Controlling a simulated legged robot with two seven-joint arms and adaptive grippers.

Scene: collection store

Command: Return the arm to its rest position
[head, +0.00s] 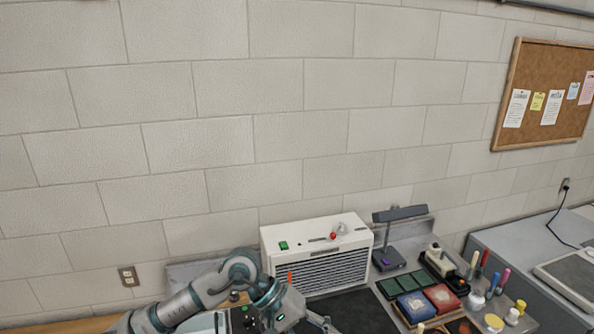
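My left arm comes in from the lower left, grey with teal bands, and bends at a raised joint. My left gripper (317,320) is at the bottom edge, in front of a white box-shaped unit with a grille. Its dark fingers are partly cut off by the frame, so I cannot tell whether they are open or shut or hold anything. My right arm and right gripper are out of view.
The white grille unit (318,252) stands against the block wall. To its right are a dark lamp (396,235) and a tray with red (442,298) and blue (416,305) pads, bottles and brushes. A corkboard (545,95) hangs at right. The space above the bench is clear.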

